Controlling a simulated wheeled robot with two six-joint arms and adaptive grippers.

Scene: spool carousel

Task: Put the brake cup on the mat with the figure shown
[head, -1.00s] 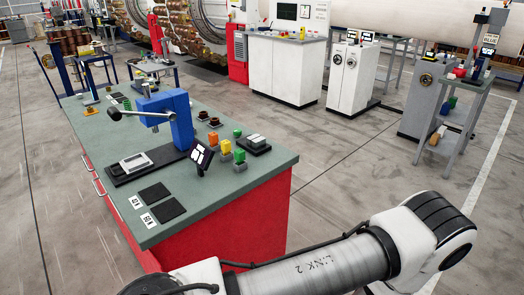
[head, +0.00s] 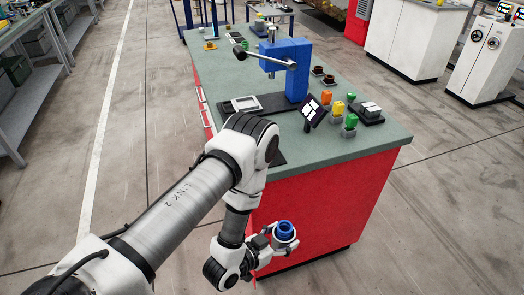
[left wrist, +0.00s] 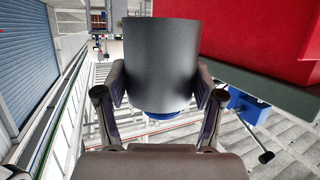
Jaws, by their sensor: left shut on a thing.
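My left gripper (head: 277,243) is shut on the brake cup (head: 285,233), a grey cup with a blue ring inside its top. It holds the cup in front of the bench's red near side, apart from the bench. In the left wrist view the cup (left wrist: 158,55) is a dark grey cylinder between the fingers, with blue at its lower end. A dark mat (head: 279,158) shows only as an edge beside my arm; the other mat and the mat labels are hidden. My right gripper is out of view.
The green bench top (head: 362,149) carries a blue press (head: 289,72) with a long lever, a scale-like tray (head: 242,104), orange, yellow and green blocks, and a dark pad (head: 367,114). The front right of the top is clear. Floor is open to the right.

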